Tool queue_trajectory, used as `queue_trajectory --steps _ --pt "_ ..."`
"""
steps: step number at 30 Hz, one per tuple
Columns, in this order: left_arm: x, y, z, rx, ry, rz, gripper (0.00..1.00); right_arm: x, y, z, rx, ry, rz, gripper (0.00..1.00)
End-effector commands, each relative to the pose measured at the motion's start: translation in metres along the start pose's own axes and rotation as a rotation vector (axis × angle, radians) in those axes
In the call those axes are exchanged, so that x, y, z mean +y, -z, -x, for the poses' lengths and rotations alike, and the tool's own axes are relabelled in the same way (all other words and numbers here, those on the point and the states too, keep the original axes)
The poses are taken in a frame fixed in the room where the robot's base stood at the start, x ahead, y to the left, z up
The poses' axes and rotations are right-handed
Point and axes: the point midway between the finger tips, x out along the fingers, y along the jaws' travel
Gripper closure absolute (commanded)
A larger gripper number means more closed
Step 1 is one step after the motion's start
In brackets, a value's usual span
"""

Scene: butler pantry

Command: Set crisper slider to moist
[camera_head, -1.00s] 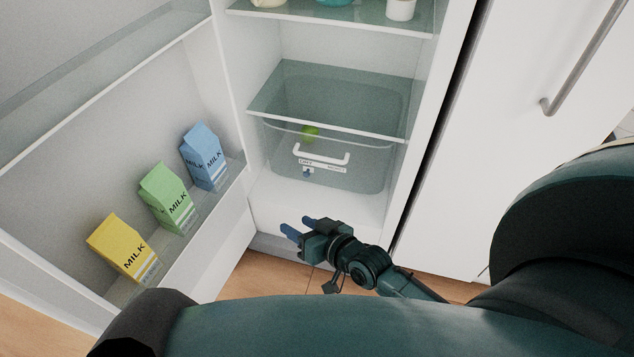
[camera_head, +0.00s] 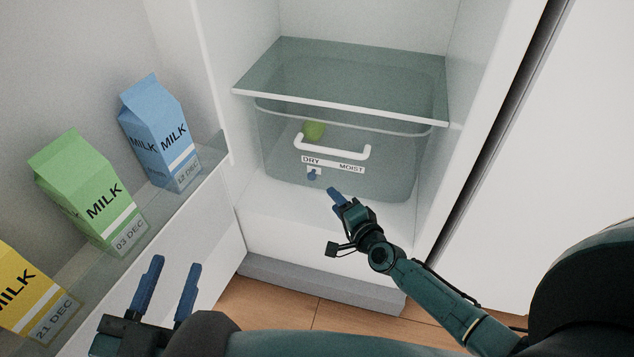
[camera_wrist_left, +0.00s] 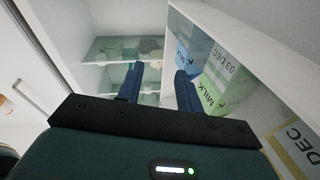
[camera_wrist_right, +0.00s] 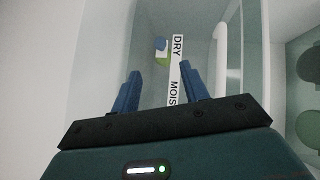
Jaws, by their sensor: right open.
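The crisper drawer (camera_head: 390,170) is a clear bin under a glass shelf in the open fridge. Its label strip (camera_head: 333,164) reads DRY at the left and MOIST at the right. The small blue slider (camera_head: 313,174) sits under DRY; a blue piece (camera_wrist_right: 161,44) also shows by DRY in the right wrist view. My right gripper (camera_head: 335,193) is just in front of the drawer, right of and below the slider, and apart from it. In the right wrist view its fingers (camera_wrist_right: 160,90) are open and empty. My left gripper (camera_head: 168,275) is open and empty, low near the fridge door.
A white handle (camera_head: 333,152) sticks out above the label. A green round item (camera_head: 314,130) lies inside the drawer. Blue (camera_head: 160,130), green (camera_head: 88,190) and yellow (camera_head: 30,295) milk cartons stand in the door shelf. The fridge's right side wall (camera_head: 470,130) is close to my right arm.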

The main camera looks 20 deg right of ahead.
Motion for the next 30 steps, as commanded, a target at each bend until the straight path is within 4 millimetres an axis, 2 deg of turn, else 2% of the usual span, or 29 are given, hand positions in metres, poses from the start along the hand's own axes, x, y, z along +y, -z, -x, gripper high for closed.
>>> queue_trajectory --steps 9,15,21,30 --pt "0.004 -0.005 -0.003 0.037 -0.009 0.063 0.64 0.003 -0.001 -0.067 -0.001 0.003 0.003 0.55" --pt "0.007 -0.005 -0.004 0.063 -0.018 0.107 0.64 0.003 -0.002 -0.101 -0.002 0.001 0.004 0.55" --pt "0.004 0.0 -0.007 0.1 -0.022 0.106 0.64 0.001 -0.001 -0.117 -0.002 0.001 0.004 0.55" --pt "0.004 0.007 -0.007 0.114 -0.028 0.105 0.64 0.0 -0.001 -0.119 -0.003 -0.001 0.004 0.55"
